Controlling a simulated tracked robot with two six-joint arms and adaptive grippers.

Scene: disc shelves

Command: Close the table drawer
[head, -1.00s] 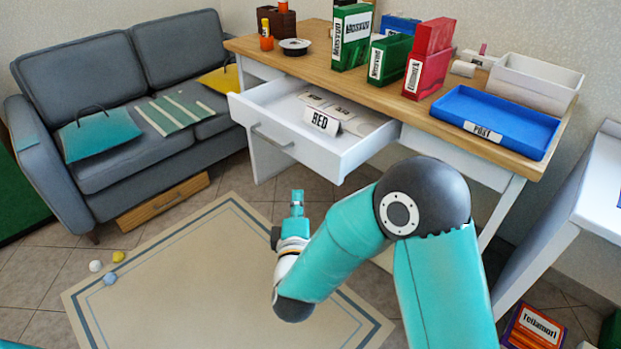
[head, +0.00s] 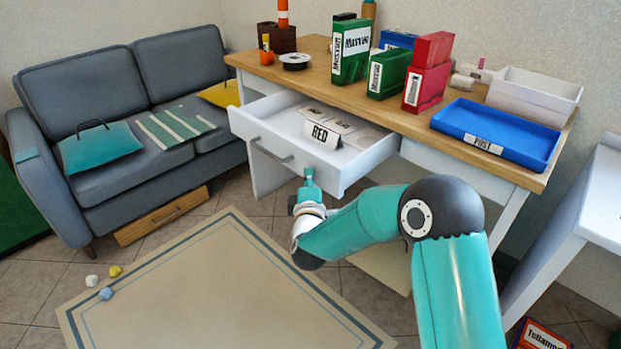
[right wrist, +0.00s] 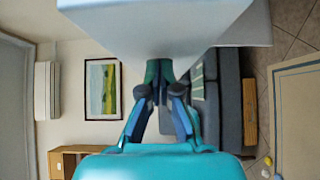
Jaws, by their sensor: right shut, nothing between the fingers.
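The table drawer (head: 342,172) is white and pulled open from under the wooden tabletop. A grey bar handle (head: 272,151) is on its front, and a card marked "RED" (head: 318,134) stands inside it. My right gripper (head: 309,174) is shut and empty, close to the lower front of the drawer near its right corner. I cannot tell from the head view whether it touches. In the right wrist view the closed fingertips (right wrist: 160,72) are at a white surface that fills the top of the picture, likely the drawer. My left gripper is not in view.
The table (head: 395,105) carries green and red boxes, a blue tray (head: 497,134) and a white bin (head: 533,98). A grey sofa (head: 108,85) stands at the left. A rug (head: 220,295) and small balls lie on the floor. A white desk is at the right edge.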

